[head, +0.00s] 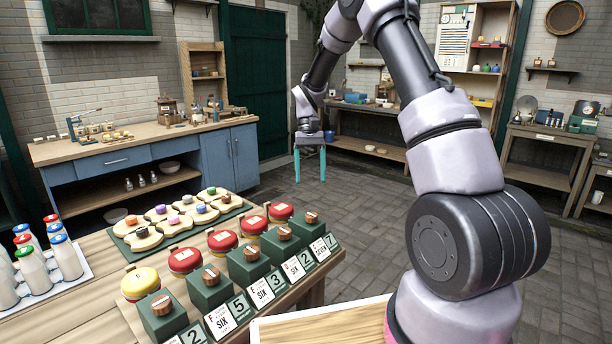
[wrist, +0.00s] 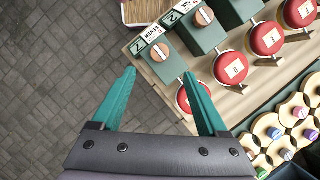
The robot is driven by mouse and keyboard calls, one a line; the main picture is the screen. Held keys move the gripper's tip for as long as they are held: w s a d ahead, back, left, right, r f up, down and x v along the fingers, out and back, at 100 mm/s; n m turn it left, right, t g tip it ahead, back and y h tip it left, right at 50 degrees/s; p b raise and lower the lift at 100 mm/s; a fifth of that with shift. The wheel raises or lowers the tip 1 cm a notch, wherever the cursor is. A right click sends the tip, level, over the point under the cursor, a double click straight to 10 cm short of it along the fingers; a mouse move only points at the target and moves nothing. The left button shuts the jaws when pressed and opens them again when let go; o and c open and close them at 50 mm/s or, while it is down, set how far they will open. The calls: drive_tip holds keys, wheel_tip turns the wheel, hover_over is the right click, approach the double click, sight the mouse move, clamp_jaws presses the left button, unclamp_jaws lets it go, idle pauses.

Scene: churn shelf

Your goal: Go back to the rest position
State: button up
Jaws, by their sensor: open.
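My gripper (head: 310,163) hangs in the air beyond the far end of the near wooden table (head: 95,253), fingers pointing down. Its two teal fingers are spread apart with nothing between them. In the wrist view my gripper (wrist: 163,92) is over the grey floor beside the table's edge, and one finger overlaps a red-topped churn in the picture. My arm reaches up and across the right half of the head view.
The table carries red-lidded churns (head: 223,240), a yellow-lidded churn (head: 140,284), green blocks (head: 248,265) with number cards, a tray of coloured knobs (head: 130,252) and bottles (head: 65,257). A blue workbench (head: 232,160) stands behind. The paved floor (head: 345,205) is clear.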

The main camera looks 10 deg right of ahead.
drive_tip(key=s+d+r+m+t, duration=0.1)
drive_tip(key=s+r+t, duration=0.1)
drive_tip(key=s+r, duration=0.5)
drive_tip(key=s+d+r+t, duration=0.2)
drive_tip(key=s+r+t, duration=0.1)
drive_tip(key=r, duration=0.7)
drive_tip(key=s+d+r+t, duration=0.1)
drive_tip(key=s+r+t, duration=0.2)
drive_tip(key=s, duration=0.5)
drive_tip(key=s+r+m+t+y, duration=0.1)
drive_tip(key=s+r+t, duration=0.2)
drive_tip(key=s, duration=0.6)
drive_tip(key=shift+d+r+m+t, duration=0.3)
drive_tip(key=shift+d+r, duration=0.1)
drive_tip(key=shift+r, duration=0.25)
drive_tip(key=shift+y, duration=0.3)
